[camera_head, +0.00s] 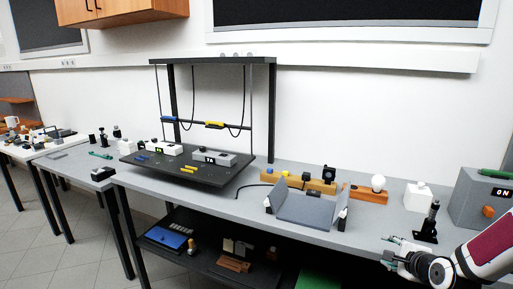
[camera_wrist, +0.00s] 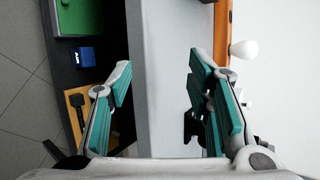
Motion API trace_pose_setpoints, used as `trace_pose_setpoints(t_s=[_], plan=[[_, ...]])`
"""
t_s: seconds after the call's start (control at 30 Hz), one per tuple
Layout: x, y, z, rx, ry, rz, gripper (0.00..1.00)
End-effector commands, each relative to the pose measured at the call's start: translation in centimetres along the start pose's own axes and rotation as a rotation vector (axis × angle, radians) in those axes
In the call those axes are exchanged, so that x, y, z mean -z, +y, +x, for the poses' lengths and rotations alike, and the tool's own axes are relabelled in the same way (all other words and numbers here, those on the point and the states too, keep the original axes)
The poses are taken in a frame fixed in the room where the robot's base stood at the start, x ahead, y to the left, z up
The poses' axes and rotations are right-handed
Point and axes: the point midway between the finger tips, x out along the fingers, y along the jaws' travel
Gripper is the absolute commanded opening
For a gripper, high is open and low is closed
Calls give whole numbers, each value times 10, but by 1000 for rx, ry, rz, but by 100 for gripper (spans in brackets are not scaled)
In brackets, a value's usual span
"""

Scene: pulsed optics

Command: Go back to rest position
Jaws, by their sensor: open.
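My gripper (camera_head: 393,250) is at the lower right of the head view, at the front edge of the grey workbench (camera_head: 237,205). In the wrist view my gripper (camera_wrist: 160,85) is open. Nothing is held. Part of my arm shows at the right edge of the head view.
A wooden strip (camera_head: 366,194) holds a white bulb (camera_head: 378,183). A grey folding tray (camera_head: 305,212) lies left. A lower shelf (camera_head: 205,259) holds parts.

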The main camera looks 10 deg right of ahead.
Motion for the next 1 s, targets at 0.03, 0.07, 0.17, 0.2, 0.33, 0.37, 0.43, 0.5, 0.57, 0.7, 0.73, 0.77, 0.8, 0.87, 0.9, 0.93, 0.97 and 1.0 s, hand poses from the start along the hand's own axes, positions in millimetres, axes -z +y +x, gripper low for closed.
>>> trace_pose_setpoints(t_s=[0.03,0.07,0.17,0.2,0.33,0.37,0.43,0.5,0.57,0.7,0.73,0.77,0.8,0.87,0.9,0.93,0.97,1.0], plan=[[-14,-6,-5,-45,5,-118,46],[-20,-7,-8,-74,9,-183,46],[-40,-12,-23,-165,21,-392,46],[-47,-15,-30,-197,25,-473,46],[-73,-26,-58,-292,33,-718,46],[-80,-28,-66,-312,33,-771,46],[-94,-34,-84,-355,32,-890,46],[-109,-39,-104,-391,27,-1001,46],[-122,-43,-123,-420,19,-1091,46],[-152,-47,-170,-475,-19,-1285,46],[-158,-47,-180,-484,-31,-1323,46],[-164,-47,-191,-491,-44,-1362,46],[-172,-45,-206,-501,-63,-1410,46],[-184,-42,-228,-511,-98,-1482,46],[-191,-39,-243,-515,-125,-1527,46],[-196,-37,-254,-516,-147,-1562,46],[-201,-34,-266,-516,-171,-1597,46],[-208,-29,-281,-515,-205,-1639,46]])
